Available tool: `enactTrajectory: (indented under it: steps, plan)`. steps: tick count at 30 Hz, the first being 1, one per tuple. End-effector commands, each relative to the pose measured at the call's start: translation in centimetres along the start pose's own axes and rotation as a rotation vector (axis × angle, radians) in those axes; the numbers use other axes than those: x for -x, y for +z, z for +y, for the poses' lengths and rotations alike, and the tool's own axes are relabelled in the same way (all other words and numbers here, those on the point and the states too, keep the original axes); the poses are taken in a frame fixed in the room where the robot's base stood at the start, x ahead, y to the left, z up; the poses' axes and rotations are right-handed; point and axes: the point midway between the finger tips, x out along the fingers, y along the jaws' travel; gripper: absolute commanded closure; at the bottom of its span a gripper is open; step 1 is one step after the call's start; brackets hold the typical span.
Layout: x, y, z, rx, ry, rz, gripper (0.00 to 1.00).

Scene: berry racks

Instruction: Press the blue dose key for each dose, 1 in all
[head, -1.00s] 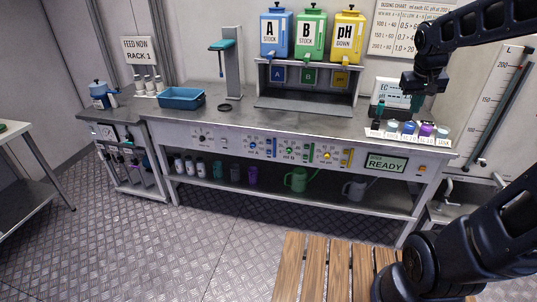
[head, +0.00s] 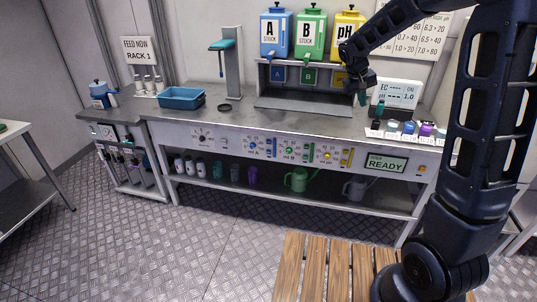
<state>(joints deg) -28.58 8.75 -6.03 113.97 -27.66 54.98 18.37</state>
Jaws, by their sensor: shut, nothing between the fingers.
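The blue dose key (head: 253,146) is a small round button on the front panel of the bench, under the blue stock A side. Beside it is a blue level strip. A green key (head: 289,150) and a yellow key (head: 327,156) sit further right on the same panel. My gripper (head: 363,99) is shut and empty, pointing down above the bench top, to the right of the dosing stand and well above and right of the blue key. It touches nothing that I can see. The panel display (head: 387,163) reads READY.
Blue A (head: 275,36), green B (head: 311,37) and yellow pH (head: 345,26) tanks stand on the dosing stand. An EC meter (head: 399,95) and several small capped bottles (head: 408,127) are right of my gripper. A blue tray (head: 181,98) is left. A slatted wooden surface (head: 313,270) is in front.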

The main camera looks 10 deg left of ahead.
Motion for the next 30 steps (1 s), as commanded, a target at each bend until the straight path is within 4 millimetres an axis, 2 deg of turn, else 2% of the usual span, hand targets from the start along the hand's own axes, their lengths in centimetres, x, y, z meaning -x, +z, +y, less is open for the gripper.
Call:
enactTrajectory:
  steps: [3, 15, 20, 30]
  plan:
    - [-1.4, -2.4, -2.2, 0.036, 0.031, -0.003, 1.0]
    - [-6.0, -9.0, -10.1, 0.148, 0.139, 0.007, 1.0]
    - [-7.9, -11.3, -13.7, 0.194, 0.185, 0.018, 1.0]
    - [-12.5, -15.0, -22.3, 0.299, 0.282, 0.053, 1.0]
